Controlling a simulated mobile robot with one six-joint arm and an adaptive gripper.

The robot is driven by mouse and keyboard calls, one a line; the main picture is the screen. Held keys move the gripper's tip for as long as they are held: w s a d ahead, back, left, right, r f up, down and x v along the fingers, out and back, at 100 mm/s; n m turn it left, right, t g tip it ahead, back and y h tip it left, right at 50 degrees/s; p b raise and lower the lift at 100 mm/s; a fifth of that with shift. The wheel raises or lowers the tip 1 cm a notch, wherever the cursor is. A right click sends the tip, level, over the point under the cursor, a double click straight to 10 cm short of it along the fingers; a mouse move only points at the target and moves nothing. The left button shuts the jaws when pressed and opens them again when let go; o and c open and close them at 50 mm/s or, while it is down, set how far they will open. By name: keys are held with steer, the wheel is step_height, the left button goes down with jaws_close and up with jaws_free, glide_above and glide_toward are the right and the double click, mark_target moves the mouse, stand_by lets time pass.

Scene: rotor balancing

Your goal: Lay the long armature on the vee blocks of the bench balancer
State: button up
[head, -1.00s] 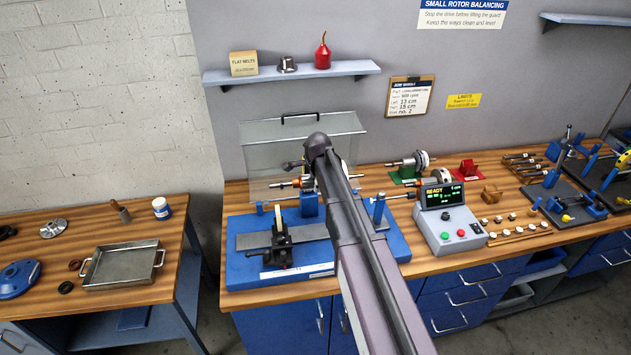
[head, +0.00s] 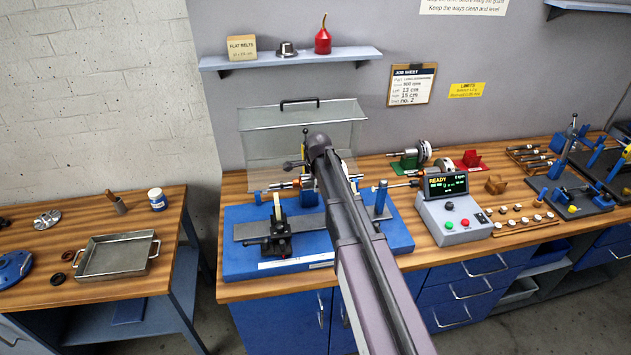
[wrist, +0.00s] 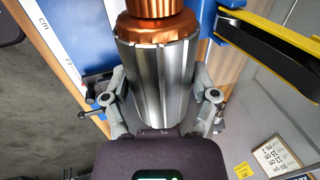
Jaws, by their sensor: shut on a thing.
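My gripper (wrist: 160,98) is shut on the long armature (wrist: 155,75), around its grey slotted core; a copper-coloured section shows beyond the core in the wrist view. In the head view my arm hides the gripper and the middle of the armature; its copper part (head: 304,182) shows left of the arm. The bench balancer (head: 235,262) has a blue base and a grey bed. Blue uprights stand on it, one (head: 381,196) just right of my arm. The armature is above the balancer; whether it touches the vee blocks is hidden.
A clear guard (head: 300,135) stands behind the balancer. A black clamp-like unit (head: 277,240) stands at its front. A control box (head: 455,213) reads READY at the right. A rotor on a green stand (head: 408,165) is behind. A metal tray (head: 118,262) lies on the left table.

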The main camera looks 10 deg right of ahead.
steer(key=shift+f+b, duration=2.5)
steer(key=shift+f, duration=0.3)
steer(key=shift+f+b, duration=0.75)
steer(key=o, duration=1.2)
steer(key=shift+s+r, duration=0.1)
steer(key=shift+s, duration=0.05)
step_height(320, 180, up, 9)
steer(key=p, duration=0.9)
